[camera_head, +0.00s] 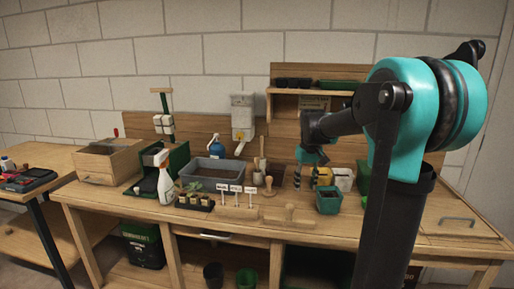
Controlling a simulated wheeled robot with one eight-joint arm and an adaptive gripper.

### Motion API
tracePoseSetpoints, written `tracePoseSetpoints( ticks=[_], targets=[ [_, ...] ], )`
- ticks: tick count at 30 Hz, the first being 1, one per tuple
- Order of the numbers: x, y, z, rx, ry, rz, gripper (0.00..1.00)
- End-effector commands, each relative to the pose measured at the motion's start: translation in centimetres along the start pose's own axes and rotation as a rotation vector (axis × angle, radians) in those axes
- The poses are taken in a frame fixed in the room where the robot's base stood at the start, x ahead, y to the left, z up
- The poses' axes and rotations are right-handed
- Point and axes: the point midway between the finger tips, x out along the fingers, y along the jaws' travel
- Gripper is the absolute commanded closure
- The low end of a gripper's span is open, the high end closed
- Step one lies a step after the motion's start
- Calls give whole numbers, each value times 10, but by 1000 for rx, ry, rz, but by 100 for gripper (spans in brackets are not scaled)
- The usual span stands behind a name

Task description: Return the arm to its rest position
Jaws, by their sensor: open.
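My arm comes up from the right side of the view, with a large teal joint, and reaches left over the workbench (360,226). My gripper (309,168) hangs from its end, fingers pointing down, above the back middle of the bench. It is open, and I see nothing held between its fingers. It appears small and partly dark against the wooden back board, so its exact height above the bench is hard to tell.
A grey tub (215,171), spray bottle (165,180) and wooden box (108,163) stand left. The bench's front right is fairly clear.

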Motion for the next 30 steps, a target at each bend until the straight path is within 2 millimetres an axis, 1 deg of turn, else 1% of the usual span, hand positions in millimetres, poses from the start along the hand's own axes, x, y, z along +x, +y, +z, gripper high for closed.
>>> tracePoseSetpoints(
  ticks=[1,2,5,6,8,9,11,12,15,18,21,22,30],
  targets=[
    [8,-3,16,13,13,3,59],
    [13,-4,24,23,23,5,59],
    [35,-12,61,62,63,13,59],
    [45,-15,78,80,80,16,59],
    [61,-21,106,109,110,21,59],
    [72,-25,125,127,130,24,59],
    [88,-31,154,155,159,27,59],
    [99,-35,172,174,176,29,59],
    [121,-44,210,212,217,33,59],
    [137,-50,238,240,245,34,59],
    [145,-54,253,254,260,35,59],
    [146,-55,255,256,263,35,59],
    [147,-55,256,258,265,35,59]
  ],
)
